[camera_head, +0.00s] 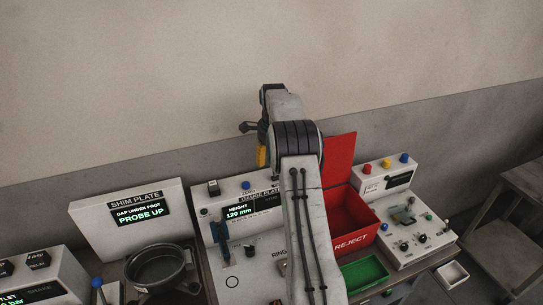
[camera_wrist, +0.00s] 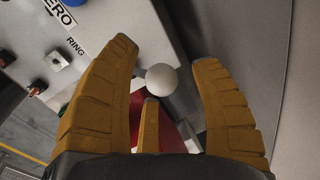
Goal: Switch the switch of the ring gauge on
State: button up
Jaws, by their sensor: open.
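My gripper (camera_wrist: 160,55) is open in the wrist view, its orange-brown fingers spread wide. A pale round knob (camera_wrist: 161,79) shows between the fingers, beyond the shorter middle finger; I cannot tell whether it is touched. A panel face lettered RING (camera_wrist: 76,47) lies to the left, with a small red part beside the lettering; I cannot tell whether that is the switch. In the head view, one orange finger (camera_head: 262,156) shows at the far end of my arm, above the gauge plate console (camera_head: 262,190). My arm covers part of the RING lettering (camera_head: 279,252) and the area beside it.
The shim plate display (camera_head: 137,222) and a dark round bowl (camera_head: 158,268) stand left. A red reject bin (camera_head: 352,243), a green tray (camera_head: 364,274) and a control box with coloured buttons (camera_head: 386,181) stand right. The wall behind is bare.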

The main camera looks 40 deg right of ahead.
jog(key=shift+f, duration=0.25)
grip_shut()
dwell(0.6)
